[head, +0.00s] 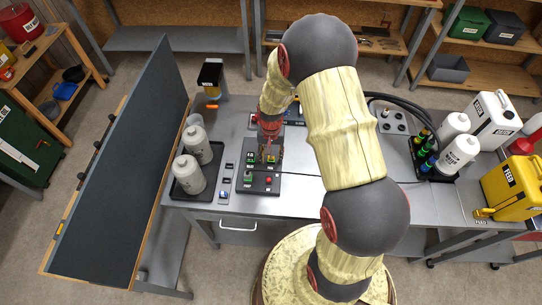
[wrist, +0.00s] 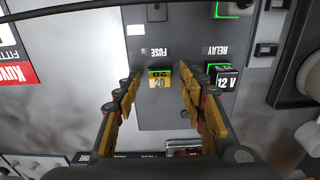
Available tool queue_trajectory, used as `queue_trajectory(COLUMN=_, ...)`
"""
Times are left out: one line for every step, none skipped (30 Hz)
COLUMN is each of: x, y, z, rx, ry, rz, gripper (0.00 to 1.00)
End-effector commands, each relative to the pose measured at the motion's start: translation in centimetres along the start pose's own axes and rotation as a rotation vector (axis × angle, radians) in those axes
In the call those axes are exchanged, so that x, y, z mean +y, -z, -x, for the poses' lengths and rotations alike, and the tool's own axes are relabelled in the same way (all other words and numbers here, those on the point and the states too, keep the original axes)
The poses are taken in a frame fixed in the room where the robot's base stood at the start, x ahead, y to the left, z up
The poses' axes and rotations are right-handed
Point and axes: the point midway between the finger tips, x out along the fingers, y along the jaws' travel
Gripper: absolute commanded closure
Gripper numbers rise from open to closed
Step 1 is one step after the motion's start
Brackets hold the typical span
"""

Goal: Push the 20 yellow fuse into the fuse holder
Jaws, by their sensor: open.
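The yellow fuse (wrist: 157,83), marked 20, is in the middle of the wrist view. It is on the dark panel (wrist: 153,45) by the FUSE label, at the fuse holder (wrist: 153,70), which shows a green edge and a 20 mark. How deep the fuse sits cannot be told. My gripper (wrist: 160,90) is open, with one finger on each side of the fuse and visible gaps to it. In the head view my gripper (head: 269,155) is low over the panel (head: 262,187) and hides the fuse.
A 12 A relay (wrist: 224,79) stands beside the right finger, on the same panel. A black cable (wrist: 60,10) crosses the wrist view's upper left. In the head view a tray with white bottles (head: 188,174) stands left of the panel.

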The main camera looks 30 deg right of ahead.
Motion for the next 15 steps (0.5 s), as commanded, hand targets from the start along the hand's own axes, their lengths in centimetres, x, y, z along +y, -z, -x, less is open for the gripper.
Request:
queue_trajectory(x=0.0, y=0.1, z=0.5, rx=0.002, ry=0.001, rz=0.0, gripper=0.59)
queue_trajectory(x=-0.1, y=0.1, z=0.8, rx=0.003, ry=0.001, rz=0.0, gripper=0.59)
queue_trajectory(x=-0.1, y=0.2, z=1.3, rx=0.005, ry=0.002, rz=0.0, gripper=0.59)
queue_trajectory(x=-0.1, y=0.2, z=1.8, rx=0.005, ry=0.002, rz=0.0, gripper=0.59)
queue_trajectory(x=-0.1, y=0.1, z=2.3, rx=0.004, ry=0.002, rz=0.0, gripper=0.59)
queue_trajectory(x=-0.1, y=0.2, z=3.1, rx=0.005, ry=0.002, rz=0.0, gripper=0.59)
queue_trajectory(x=-0.1, y=0.2, z=3.7, rx=0.007, ry=0.003, rz=0.0, gripper=0.59)
queue_trajectory(x=-0.1, y=0.2, z=4.3, rx=0.006, ry=0.002, rz=0.0, gripper=0.59)
queue_trajectory(x=-0.1, y=0.2, z=5.2, rx=0.006, ry=0.002, rz=0.0, gripper=0.59)
queue_trajectory(x=-0.1, y=0.1, z=5.8, rx=0.005, ry=0.002, rz=0.0, gripper=0.59)
queue_trajectory(x=-0.1, y=0.1, z=6.4, rx=0.005, ry=0.002, rz=0.0, gripper=0.59)
queue_trajectory(x=-0.1, y=0.2, z=7.2, rx=0.005, ry=0.002, rz=0.0, gripper=0.59)
queue_trajectory(x=-0.1, y=0.2, z=7.8, rx=0.005, ry=0.002, rz=0.0, gripper=0.59)
queue_trajectory(x=-0.1, y=0.2, z=8.3, rx=0.005, ry=0.002, rz=0.0, gripper=0.59)
queue_trajectory(x=0.0, y=0.1, z=9.0, rx=0.003, ry=0.001, rz=0.0, gripper=0.59)
